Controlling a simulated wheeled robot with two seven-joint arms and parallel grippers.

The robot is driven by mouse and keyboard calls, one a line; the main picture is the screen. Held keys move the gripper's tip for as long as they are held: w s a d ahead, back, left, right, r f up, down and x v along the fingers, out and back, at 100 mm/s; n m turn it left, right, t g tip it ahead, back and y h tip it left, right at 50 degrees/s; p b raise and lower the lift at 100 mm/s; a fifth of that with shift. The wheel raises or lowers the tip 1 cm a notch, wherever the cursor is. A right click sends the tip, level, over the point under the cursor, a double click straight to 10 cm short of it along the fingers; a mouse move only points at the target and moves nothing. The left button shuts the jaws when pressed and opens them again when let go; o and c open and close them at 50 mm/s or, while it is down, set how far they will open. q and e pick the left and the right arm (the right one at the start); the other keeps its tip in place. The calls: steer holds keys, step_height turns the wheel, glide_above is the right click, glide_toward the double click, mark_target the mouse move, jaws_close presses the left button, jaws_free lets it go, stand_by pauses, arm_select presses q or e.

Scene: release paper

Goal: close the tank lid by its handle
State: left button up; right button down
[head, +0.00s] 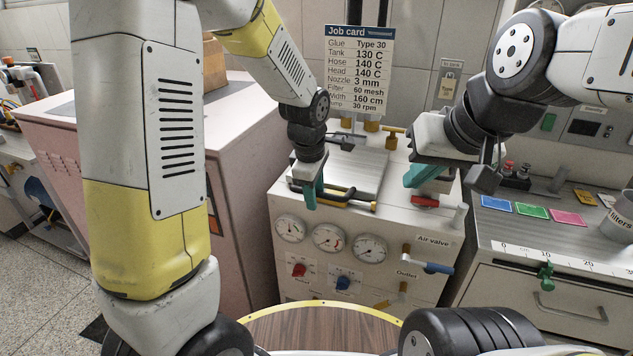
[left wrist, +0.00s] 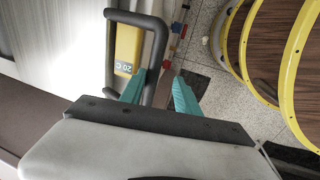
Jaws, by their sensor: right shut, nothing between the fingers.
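The tank lid (head: 362,168) is a grey metal plate on top of the white machine. It looks flat; I cannot tell whether it is fully seated. A black bar handle (head: 340,192) is near its front edge. My left gripper (head: 313,190) points down at the handle's left end. In the left wrist view its teal fingers (left wrist: 160,92) are apart, with one leg of the black handle (left wrist: 157,50) appearing between them; contact is unclear. My right gripper (head: 425,175) is shut and empty, over the machine's right side, away from the handle.
A job card (head: 359,68) stands behind the lid. Gauges (head: 328,237) and the blue-handled air valve (head: 437,267) are on the machine's front. A pinkish cabinet (head: 240,180) stands left. The right bench (head: 540,225) holds coloured cards. A yellow block with a display (left wrist: 127,48) shows beside the handle.

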arm_select(q)
steer(key=shift+r, duration=0.15)
steer(key=v, duration=0.7)
steer(key=shift+r, duration=0.25)
steer(key=shift+s, duration=0.15)
steer(key=s+a+r+m+t, duration=0.2)
steer(key=s+a+r+m, duration=0.2)
steer(key=s+m, duration=0.3)
steer(key=s+a+r+m+t+h, duration=0.1)
steer(key=s+a+r+m+t, duration=0.1)
steer(key=s+a+r+m, duration=0.3)
steer(key=shift+s+a+r+m, duration=0.3)
steer(key=shift+s+a+m, duration=1)
steer(key=shift+s, duration=1)
steer(key=shift+d, duration=0.25)
